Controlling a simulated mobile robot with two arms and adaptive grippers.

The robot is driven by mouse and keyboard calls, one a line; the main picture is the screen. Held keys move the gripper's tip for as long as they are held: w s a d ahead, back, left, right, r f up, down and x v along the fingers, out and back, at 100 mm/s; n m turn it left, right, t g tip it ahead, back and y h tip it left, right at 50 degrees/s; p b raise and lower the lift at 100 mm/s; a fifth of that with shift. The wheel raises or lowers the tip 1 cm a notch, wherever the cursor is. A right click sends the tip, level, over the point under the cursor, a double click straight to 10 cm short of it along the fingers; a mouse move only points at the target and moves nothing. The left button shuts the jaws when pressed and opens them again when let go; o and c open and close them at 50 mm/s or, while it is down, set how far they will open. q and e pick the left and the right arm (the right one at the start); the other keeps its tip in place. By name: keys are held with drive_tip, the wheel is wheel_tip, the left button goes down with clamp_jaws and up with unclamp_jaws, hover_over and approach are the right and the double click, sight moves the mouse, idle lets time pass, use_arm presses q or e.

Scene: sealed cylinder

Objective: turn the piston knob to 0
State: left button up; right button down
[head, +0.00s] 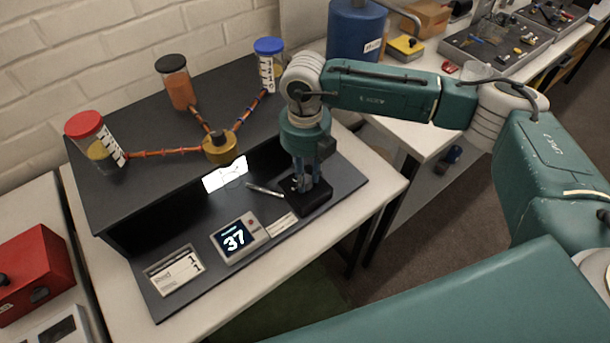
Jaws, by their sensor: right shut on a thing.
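The apparatus is a dark stepped bench unit (140,213) on a white table. Its display (236,238) reads 37. My right gripper (302,188) points down at a black block (309,203) at the right end of the unit's lower deck. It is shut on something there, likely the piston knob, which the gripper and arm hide. A thin silvery rod (265,190) runs left from near the gripper toward a bright lit panel (225,174). My left gripper is not in view.
On the upper deck, jars with red (84,124), black (171,64) and blue (268,46) lids connect by tubes to a brass hub (220,147). A card holder (174,270) stands front left. A red box (33,270) is at far left. A blue cylinder (354,32) stands behind my right arm.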

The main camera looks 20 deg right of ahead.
drive_tip(key=shift+w+r, duration=0.2)
drive_tip(key=shift+w, duration=0.05)
drive_tip(key=c, duration=1.5)
unclamp_jaws()
drive_tip(key=shift+o, duration=0.5)
drive_tip(key=shift+s+f, duration=0.1)
wheel_tip(320, 180, up, 12)
drive_tip(key=shift+s+f, duration=0.1)
